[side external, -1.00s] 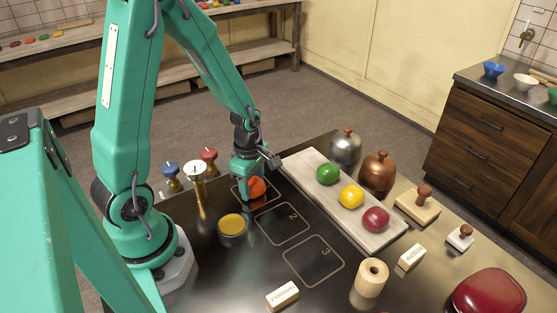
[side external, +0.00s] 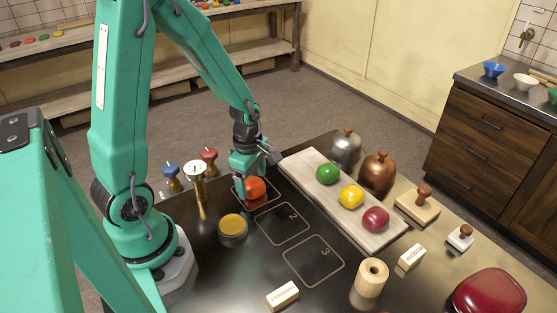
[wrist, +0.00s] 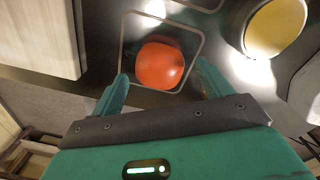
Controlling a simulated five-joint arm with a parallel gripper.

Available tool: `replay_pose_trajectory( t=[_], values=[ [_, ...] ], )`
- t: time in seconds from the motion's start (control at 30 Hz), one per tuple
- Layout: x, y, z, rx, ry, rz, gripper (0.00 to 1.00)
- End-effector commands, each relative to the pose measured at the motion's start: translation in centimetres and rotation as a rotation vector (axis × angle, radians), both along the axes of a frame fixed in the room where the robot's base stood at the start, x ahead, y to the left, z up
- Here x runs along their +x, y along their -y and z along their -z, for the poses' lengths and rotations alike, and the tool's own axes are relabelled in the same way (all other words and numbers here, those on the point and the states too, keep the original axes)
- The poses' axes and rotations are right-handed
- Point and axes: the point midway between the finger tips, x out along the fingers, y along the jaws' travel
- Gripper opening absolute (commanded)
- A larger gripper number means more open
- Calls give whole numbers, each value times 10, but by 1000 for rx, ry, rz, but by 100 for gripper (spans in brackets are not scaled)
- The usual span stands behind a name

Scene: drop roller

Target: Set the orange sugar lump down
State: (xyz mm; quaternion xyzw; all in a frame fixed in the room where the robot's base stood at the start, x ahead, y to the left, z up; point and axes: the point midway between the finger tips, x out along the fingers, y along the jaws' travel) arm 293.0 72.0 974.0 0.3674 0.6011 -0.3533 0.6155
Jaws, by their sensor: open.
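The orange sugar lump (side external: 256,188), round and glossy, rests on the dark table inside the outlined square at the far end of the row of squares. In the wrist view the orange lump (wrist: 160,64) lies within the square's pale outline, ahead of and between the two fingertips. My gripper (side external: 250,176) is just above the lump. In the wrist view my gripper (wrist: 160,88) is open, with a gap visible between each finger and the lump.
Squares marked 2 (side external: 282,223) and 3 (side external: 313,260) are empty. A pale board (side external: 310,178) holds green, yellow and red lumps.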

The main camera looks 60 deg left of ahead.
Motion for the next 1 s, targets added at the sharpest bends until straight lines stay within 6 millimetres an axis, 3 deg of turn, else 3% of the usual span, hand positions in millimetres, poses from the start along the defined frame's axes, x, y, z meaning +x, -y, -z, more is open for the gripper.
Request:
replay_pose_trajectory(
  t=[0.7,1.0],
  values=[
    [-2,0,-87,2,5,0,78],
    [-3,0,-105,0,1,0,78]
  ],
)
